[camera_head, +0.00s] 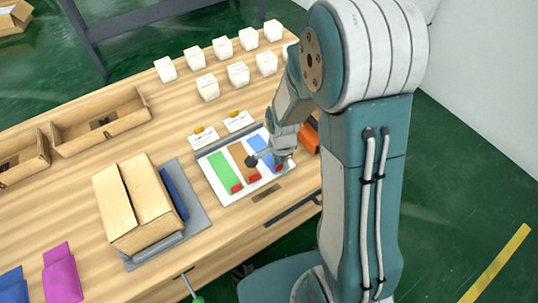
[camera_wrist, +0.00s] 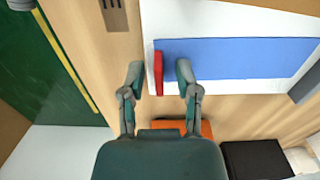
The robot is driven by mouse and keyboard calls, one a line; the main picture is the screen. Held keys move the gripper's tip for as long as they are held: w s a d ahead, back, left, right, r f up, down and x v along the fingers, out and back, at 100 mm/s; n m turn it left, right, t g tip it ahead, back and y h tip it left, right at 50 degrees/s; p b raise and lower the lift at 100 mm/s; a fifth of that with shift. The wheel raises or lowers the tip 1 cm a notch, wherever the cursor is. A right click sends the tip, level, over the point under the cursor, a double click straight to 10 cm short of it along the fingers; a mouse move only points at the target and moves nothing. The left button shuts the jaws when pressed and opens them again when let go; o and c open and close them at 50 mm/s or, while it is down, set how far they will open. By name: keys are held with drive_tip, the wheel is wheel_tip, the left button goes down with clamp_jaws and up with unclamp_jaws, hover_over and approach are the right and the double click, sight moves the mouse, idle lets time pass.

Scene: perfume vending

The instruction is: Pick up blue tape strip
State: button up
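The blue tape strip (camera_wrist: 245,58) lies flat on a white board, with a red tab (camera_wrist: 158,73) at its near end. In the head view the strip (camera_head: 261,147) is partly hidden by my gripper (camera_head: 271,161). A green strip (camera_head: 221,166) and a brown strip (camera_head: 240,160) lie beside it to the left, each with a red end. In the wrist view my gripper (camera_wrist: 160,80) is open, and the red tab shows between its two fingertips. I cannot tell whether the fingers are level with the tab or above it. Nothing is held.
The white board (camera_head: 206,172) sits near the table's front edge. An orange thing (camera_head: 309,137) is right of it. A cardboard box (camera_head: 137,205) on a grey mat (camera_head: 193,212) stands left. Several small white boxes (camera_head: 207,87) and open cardboard trays (camera_head: 100,116) are farther back.

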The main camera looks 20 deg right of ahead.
clamp_jaws()
drive_tip(key=shift+r, duration=0.15)
